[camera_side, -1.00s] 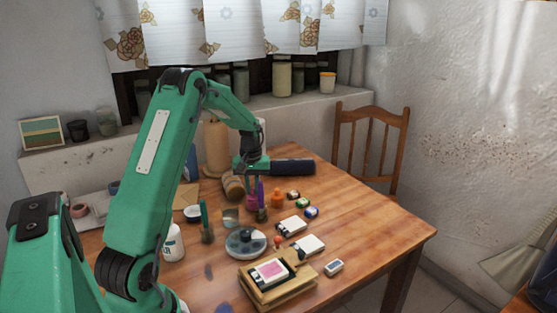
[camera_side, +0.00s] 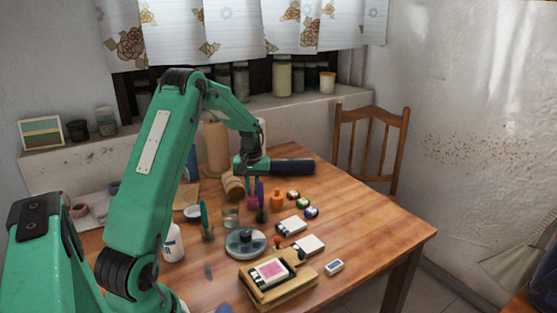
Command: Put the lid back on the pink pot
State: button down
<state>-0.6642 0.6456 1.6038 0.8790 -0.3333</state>
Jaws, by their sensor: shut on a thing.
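I cannot tell whether the lid touches the pot's rim.
An orange bottle (camera_side: 277,198) and small jars (camera_side: 311,212) stand right of the pot. A glass (camera_side: 231,217) and a dark green bottle (camera_side: 206,222) stand left. A round grey palette (camera_side: 245,243) lies in front.

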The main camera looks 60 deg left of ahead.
dwell(0.4)
jog(key=c, duration=0.8)
grip_release()
jog(key=shift+c, duration=0.2)
jog(key=shift+r, duration=0.2)
jog(key=shift+r, duration=3.3)
jog(key=shift+c, duration=0.4)
grip_shut()
